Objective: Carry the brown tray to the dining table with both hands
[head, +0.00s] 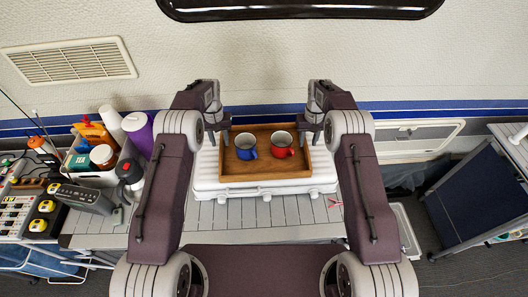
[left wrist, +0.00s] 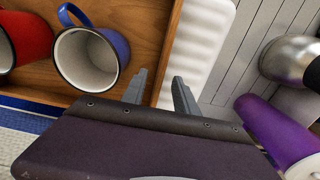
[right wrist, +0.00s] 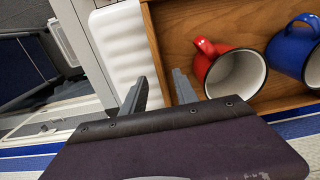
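The brown wooden tray (head: 265,176) lies on a white ribbed case in the head view. A blue mug (head: 246,147) and a red mug (head: 282,145) stand in it. My left gripper (head: 220,138) is at the tray's left wall, and my right gripper (head: 310,136) is at its right wall. In the left wrist view the fingers (left wrist: 163,92) are apart, with the tray's wall (left wrist: 170,50) between or just below them. In the right wrist view the fingers (right wrist: 159,92) are also apart by the tray's wall (right wrist: 153,40). Contact with the wall cannot be told.
The white case (head: 208,172) rests on a grey slatted table (head: 235,215). Left of it are a kettle (head: 130,175), a purple cylinder (head: 138,130) and a bin of bottles. A dark blue panel (head: 475,195) stands at the right. The vehicle wall is close behind the tray.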

